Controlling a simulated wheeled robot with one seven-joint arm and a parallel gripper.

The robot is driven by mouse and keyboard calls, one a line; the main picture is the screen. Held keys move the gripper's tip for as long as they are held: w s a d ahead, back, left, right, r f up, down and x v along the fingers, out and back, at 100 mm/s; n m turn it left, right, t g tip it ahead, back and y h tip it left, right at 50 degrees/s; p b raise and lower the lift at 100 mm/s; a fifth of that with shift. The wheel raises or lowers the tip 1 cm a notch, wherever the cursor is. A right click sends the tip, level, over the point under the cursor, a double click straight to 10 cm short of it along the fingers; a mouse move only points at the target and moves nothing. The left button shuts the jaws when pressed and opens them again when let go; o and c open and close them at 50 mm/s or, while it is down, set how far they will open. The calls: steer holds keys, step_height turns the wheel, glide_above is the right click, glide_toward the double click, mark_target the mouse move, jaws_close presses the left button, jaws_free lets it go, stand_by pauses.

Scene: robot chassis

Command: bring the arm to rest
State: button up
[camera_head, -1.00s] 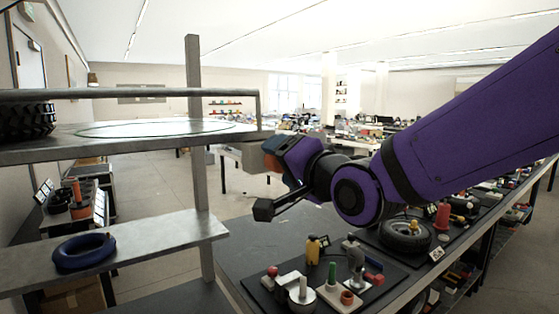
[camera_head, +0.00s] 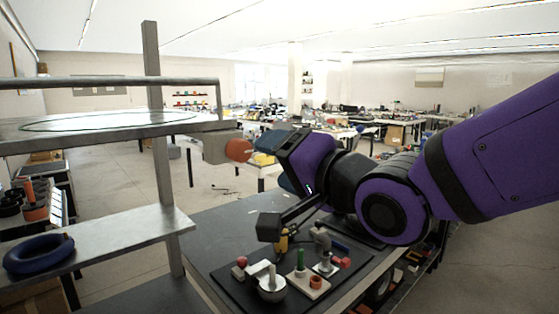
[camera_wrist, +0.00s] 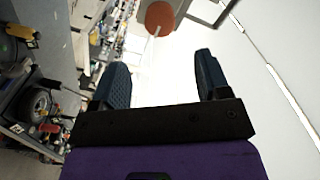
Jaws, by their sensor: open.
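My gripper (camera_head: 282,160) is in the air at the end of my purple arm, to the right of the metal shelf and above the dark bench. Its fingertips point left and away, partly hidden behind my wrist in the head view. In the wrist view my gripper (camera_wrist: 162,75) shows two dark blue fingers standing wide apart with nothing between them. A round orange-brown piece (camera_head: 238,150) is by the shelf's end, a little left of the fingertips. It also shows beyond the fingers in the wrist view (camera_wrist: 160,17), apart from them.
The metal shelf (camera_head: 110,130) with its upright post stands at left; a blue ring (camera_head: 38,253) lies on its lower board. On the bench (camera_head: 215,222) below my arm, a dark tray (camera_head: 230,285) holds several small parts. Cluttered tables fill the background. Open floor lies between.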

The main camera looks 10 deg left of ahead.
steer(key=w+d+f+h, duration=0.15)
steer(key=d+h, duration=0.35)
steer(key=d, duration=0.5)
steer(key=d+f+h, duration=0.2)
steer(key=d+h, duration=0.3)
steer(key=d, duration=0.6)
steer(key=s+d+f+g+h, duration=0.2)
steer(key=s+d+g, duration=0.1)
steer(key=s+d, duration=0.3)
steer(key=s+d+f+n+g+h, duration=0.1)
steer(key=s+d+f+g, duration=0.2)
steer(key=s+d, duration=0.4)
steer(key=shift+s+d+n+h, duration=0.3)
steer(key=shift+d+h, duration=0.1)
steer(key=shift+d, duration=0.8)
